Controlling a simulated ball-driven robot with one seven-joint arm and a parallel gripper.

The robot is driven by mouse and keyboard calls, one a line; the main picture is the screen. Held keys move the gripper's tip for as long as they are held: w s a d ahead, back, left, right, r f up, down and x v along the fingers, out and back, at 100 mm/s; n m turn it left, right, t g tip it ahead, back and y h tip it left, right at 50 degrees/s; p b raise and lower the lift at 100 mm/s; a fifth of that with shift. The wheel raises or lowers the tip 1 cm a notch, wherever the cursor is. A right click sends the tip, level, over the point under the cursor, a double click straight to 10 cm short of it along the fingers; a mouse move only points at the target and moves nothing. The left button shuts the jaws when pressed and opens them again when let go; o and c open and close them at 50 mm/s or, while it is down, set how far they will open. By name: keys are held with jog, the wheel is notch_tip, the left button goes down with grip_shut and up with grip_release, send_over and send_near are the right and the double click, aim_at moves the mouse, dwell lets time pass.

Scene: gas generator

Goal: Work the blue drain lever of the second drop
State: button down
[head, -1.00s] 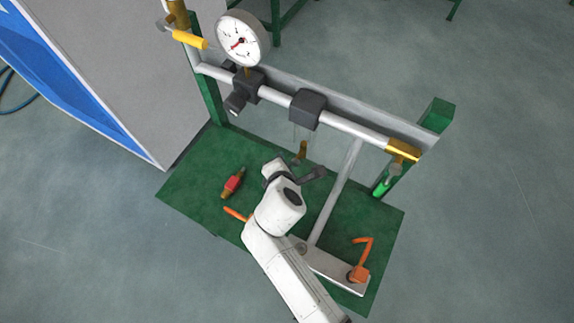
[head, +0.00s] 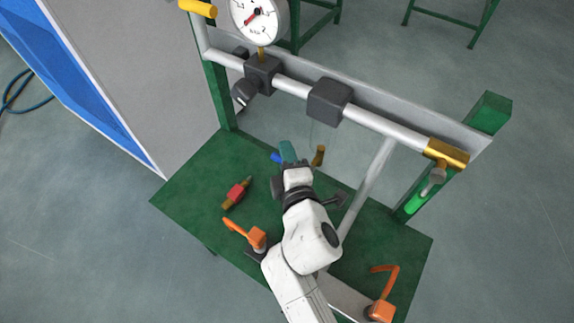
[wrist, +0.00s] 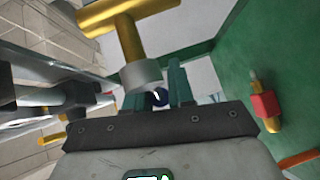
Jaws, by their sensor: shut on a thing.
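The blue drain lever (head: 277,158) shows as a small blue piece beside the teal fingertips of my gripper (head: 288,152). In the wrist view, a dark blue part (wrist: 159,97) sits between the two fingers of my gripper (wrist: 156,86). The fingers are shut on it, and they hide most of the lever. A brass fitting (head: 319,155) stands just right of the fingertips. In the wrist view, a brass tee (wrist: 128,38) with a grey collar is close in front of the fingers. The lever's exact angle cannot be told.
A red-and-brass fitting (head: 236,194) lies left on the green base plate (head: 190,180). Orange levers stand left (head: 243,232) and right (head: 383,287) of my arm. The grey pipe (head: 375,122), gauge (head: 258,15) and green handle (head: 416,203) surround the work area.

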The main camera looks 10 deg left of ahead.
jog(key=shift+r+b, duration=0.15)
jog(key=shift+b, duration=0.15)
jog(key=shift+r, duration=0.1)
jog(key=c, duration=1.1)
grip_release()
jog(key=shift+o, duration=0.2)
jog(key=p+v, duration=0.1)
jog(key=v, duration=0.9)
jog(key=shift+s+d, duration=0.25)
jog(key=shift+s, duration=0.1)
